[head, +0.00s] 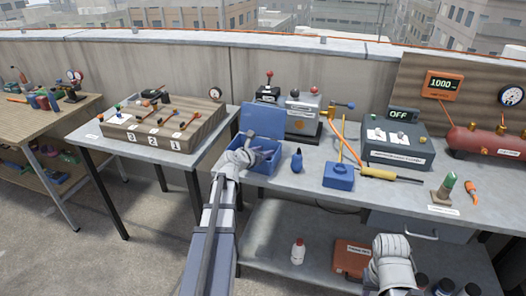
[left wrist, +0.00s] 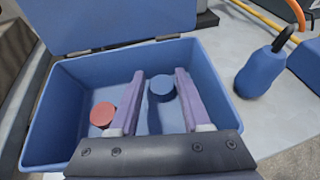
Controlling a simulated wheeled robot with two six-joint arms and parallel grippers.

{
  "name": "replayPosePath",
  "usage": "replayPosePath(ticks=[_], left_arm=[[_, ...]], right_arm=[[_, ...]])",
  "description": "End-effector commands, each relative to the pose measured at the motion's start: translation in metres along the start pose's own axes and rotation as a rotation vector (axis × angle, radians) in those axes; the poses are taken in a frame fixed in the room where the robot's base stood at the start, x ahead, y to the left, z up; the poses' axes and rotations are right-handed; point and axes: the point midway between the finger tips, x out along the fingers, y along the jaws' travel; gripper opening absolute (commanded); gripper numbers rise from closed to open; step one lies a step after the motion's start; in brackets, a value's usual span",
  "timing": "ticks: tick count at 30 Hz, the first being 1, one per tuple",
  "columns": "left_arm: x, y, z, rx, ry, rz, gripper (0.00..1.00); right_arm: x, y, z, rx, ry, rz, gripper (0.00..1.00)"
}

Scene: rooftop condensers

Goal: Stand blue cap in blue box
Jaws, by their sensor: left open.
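The blue box (head: 268,165) stands on the grey bench with its lid raised at the back. In the left wrist view I look down into the open blue box (left wrist: 47,118). A short round blue cap (left wrist: 162,90) shows inside it, dark flat face up, seemingly upright. A red cap (left wrist: 103,115) lies to its left in the box. My left gripper (head: 246,152) reaches over the box; in the left wrist view its open fingers (left wrist: 160,80) are spread, with the blue cap between their tips. I cannot tell if they touch it. My right gripper (head: 390,255) is low at the front; its fingers are unclear.
A blue bottle-shaped thing (head: 297,160) and a small blue block-like case (head: 338,177) stand right of the box. A grey machine with levers (head: 303,113) is behind. A yellow-handled tool (head: 380,174) lies further right. The front bench edge is clear.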

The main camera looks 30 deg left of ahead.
Motion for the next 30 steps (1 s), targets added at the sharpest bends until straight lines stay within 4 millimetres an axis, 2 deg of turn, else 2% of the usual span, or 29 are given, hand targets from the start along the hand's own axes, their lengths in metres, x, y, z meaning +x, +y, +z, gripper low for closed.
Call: replayPosePath(ticks=[3,12,18,24,30], left_arm=[[-0.006,-0.004,0.012,0.010,0.008,-0.009,0.67],[-0.077,-0.004,0.010,0.003,0.006,-0.004,0.67],[-0.108,-0.002,0.010,0.002,0.005,-0.004,0.67],[-0.122,-0.001,0.009,0.000,0.003,-0.004,0.67],[-0.124,-0.001,0.009,0.001,0.003,-0.004,0.67]], right_arm=[[-0.015,0.002,0.001,0.000,0.000,0.000,0.43],[-0.039,0.004,0.002,0.000,0.000,0.000,0.43],[-0.051,0.005,0.003,0.000,0.000,0.000,0.43],[-0.055,0.005,0.003,0.000,0.000,0.000,0.43],[-0.055,0.005,0.003,0.000,0.000,0.000,0.43]])
